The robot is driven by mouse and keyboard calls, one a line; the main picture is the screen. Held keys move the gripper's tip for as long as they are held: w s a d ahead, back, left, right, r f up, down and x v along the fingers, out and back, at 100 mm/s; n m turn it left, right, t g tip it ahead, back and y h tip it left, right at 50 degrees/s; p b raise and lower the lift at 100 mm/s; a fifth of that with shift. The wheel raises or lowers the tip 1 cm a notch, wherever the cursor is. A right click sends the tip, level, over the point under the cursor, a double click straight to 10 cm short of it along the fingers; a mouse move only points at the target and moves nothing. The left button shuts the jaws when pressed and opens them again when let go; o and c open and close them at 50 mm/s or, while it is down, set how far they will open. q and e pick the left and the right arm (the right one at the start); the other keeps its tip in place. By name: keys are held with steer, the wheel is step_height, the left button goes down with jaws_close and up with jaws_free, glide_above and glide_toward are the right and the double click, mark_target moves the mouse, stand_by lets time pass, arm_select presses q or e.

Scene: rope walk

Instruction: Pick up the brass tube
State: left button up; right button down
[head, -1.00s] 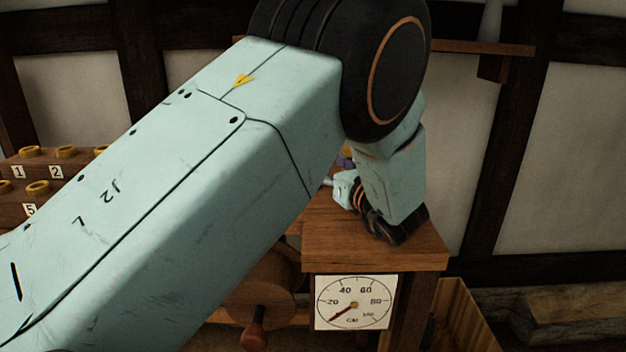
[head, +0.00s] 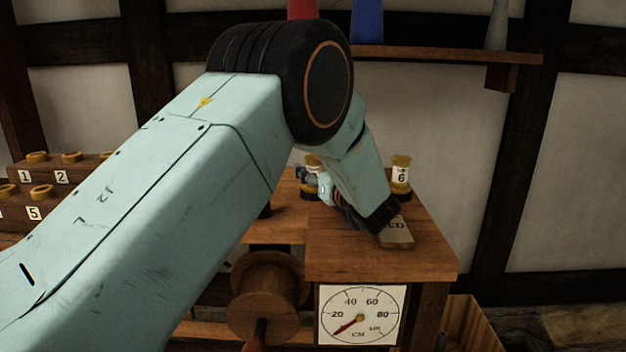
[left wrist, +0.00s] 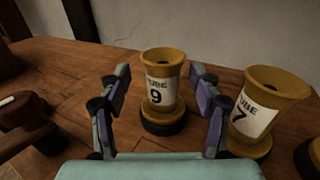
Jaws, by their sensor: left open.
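In the left wrist view a brass tube labelled "TUBE 9" (left wrist: 160,88) stands upright in a dark round base on the wooden top. My left gripper (left wrist: 160,78) is open, one finger on each side of the tube in the picture; no contact shows. A second brass tube labelled 7 (left wrist: 262,110) stands close by on the right, just outside the right finger. In the head view the left gripper (head: 308,180) is small and partly in front of a brass tube (head: 312,160) whose label is hidden. My right gripper is not in view.
In the head view a brass tube labelled 6 (head: 401,174) stands at the back right of the wooden bench (head: 400,262). A dial (head: 361,315) is on its front. A stepped rack (head: 70,172) with numbered places is at the left, a wall shelf (head: 440,54) above.

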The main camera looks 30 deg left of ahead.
arm_select(q)
steer(key=shift+d+r, duration=0.15)
steer(key=shift+d, duration=0.15)
steer(key=shift+c, duration=0.9)
steer(key=shift+a, duration=0.15)
steer(key=c, duration=0.7)
steer(key=shift+w, duration=0.1)
jaws_close()
